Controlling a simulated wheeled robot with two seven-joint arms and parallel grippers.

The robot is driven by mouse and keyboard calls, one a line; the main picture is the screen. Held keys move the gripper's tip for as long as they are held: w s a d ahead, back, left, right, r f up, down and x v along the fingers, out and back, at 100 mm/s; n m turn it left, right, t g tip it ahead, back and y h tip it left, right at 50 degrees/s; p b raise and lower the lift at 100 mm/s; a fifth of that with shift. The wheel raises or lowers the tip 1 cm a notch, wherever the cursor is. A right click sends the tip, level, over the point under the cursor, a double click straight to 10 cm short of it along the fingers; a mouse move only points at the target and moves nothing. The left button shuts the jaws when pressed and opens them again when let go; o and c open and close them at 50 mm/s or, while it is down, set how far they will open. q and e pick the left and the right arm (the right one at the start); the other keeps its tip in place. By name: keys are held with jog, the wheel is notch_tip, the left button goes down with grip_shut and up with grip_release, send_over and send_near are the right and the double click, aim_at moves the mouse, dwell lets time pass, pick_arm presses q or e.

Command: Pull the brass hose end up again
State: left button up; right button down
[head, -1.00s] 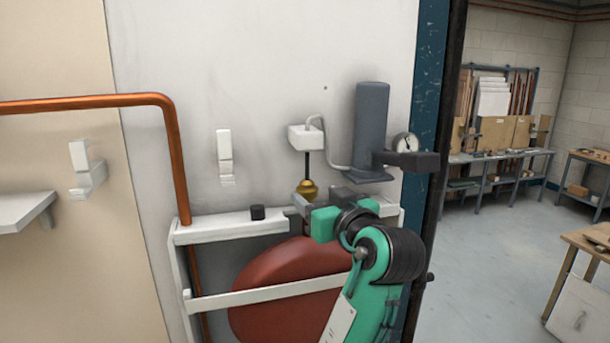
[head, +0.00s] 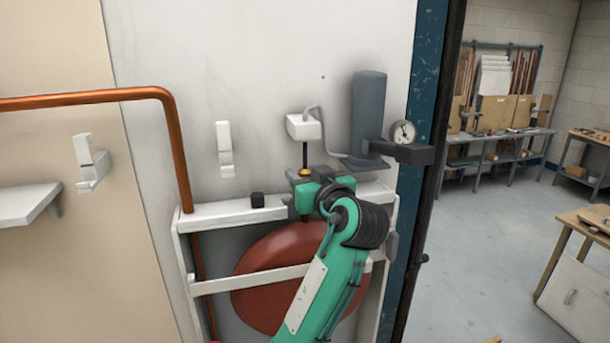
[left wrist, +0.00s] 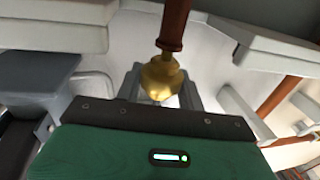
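The brass hose end (head: 305,172) shows as a small gold piece under a dark rod below a white wall box (head: 303,127). My left gripper (head: 307,183) is right at it, in front of and partly covering it. In the left wrist view the rounded brass end (left wrist: 160,78) joins a red-brown hose (left wrist: 173,22). It lies in line with the gap between my grey fingers (left wrist: 162,90), one on each side. Whether the fingers press on the brass or stand slightly apart from it cannot be told. My right gripper is not in view.
A grey cylinder (head: 369,112) and a round gauge (head: 404,132) are mounted close right of the gripper. A white frame (head: 225,215) holds a red rounded vessel (head: 262,295) below. A copper pipe (head: 176,150) runs at left.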

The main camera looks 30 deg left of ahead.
aim_at(305, 168)
pick_arm(q)
grip_shut()
jog(key=shift+r, duration=0.25)
notch_tip(305, 168, up, 5)
jog(key=shift+f+b, duration=0.1)
jog(key=shift+b, duration=0.25)
jog(key=shift+r, duration=0.45)
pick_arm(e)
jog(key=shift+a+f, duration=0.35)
pick_arm(q)
jog(key=o, duration=0.9)
grip_release()
jog(key=shift+o, duration=0.5)
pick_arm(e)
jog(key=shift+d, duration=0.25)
pick_arm(q)
jog(key=shift+f, duration=0.1)
